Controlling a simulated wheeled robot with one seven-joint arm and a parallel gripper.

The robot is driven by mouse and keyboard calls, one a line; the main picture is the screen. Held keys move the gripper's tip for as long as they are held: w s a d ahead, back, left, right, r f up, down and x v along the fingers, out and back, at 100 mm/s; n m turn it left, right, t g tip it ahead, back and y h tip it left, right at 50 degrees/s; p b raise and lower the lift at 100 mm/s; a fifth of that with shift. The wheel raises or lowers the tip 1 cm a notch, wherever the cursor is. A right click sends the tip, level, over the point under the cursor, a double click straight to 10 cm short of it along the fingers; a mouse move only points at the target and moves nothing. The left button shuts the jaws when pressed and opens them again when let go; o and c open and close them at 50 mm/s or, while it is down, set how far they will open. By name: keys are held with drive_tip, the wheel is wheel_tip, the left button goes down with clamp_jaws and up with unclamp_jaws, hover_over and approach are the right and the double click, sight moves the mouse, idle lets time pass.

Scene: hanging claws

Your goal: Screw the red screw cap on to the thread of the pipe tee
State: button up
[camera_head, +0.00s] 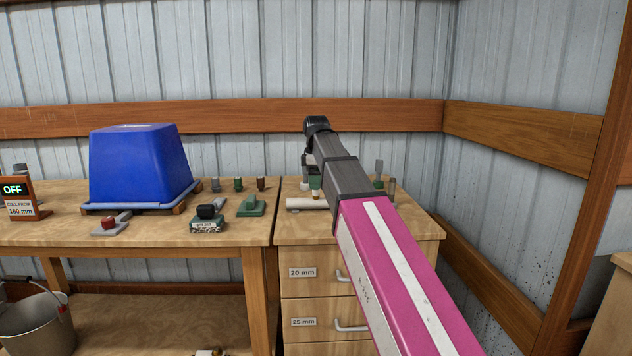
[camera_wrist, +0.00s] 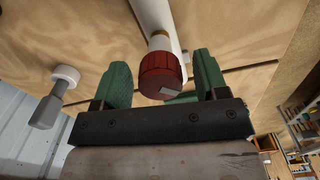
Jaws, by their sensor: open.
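The red screw cap (camera_wrist: 160,76) is in the middle of the wrist view, a ribbed round cap at the end of the white pipe tee (camera_wrist: 152,14). A brass-coloured ring shows between cap and pipe; I cannot tell how far the cap is on the thread. My gripper (camera_wrist: 160,64) is open, with one green finger on each side of the cap and visible gaps between. In the head view the white pipe (camera_head: 306,203) lies on the drawer cabinet's top, and my arm hides most of my gripper and the cap.
A grey post with a white collar (camera_wrist: 66,77) stands left of the cap. In the head view, a blue tub (camera_head: 140,165), a green box (camera_head: 208,220) and a grey fixture with a red part (camera_head: 109,224) stand on the bench to the left. A wall is behind.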

clamp_jaws()
drive_tip(key=shift+m, duration=0.3)
drive_tip(key=m, duration=1.1)
drive_tip(key=shift+f, duration=0.1)
drive_tip(key=shift+m, duration=0.8)
drive_tip(key=m, duration=0.6)
drive_tip(key=shift+m, duration=0.4)
drive_tip(key=m, duration=0.3)
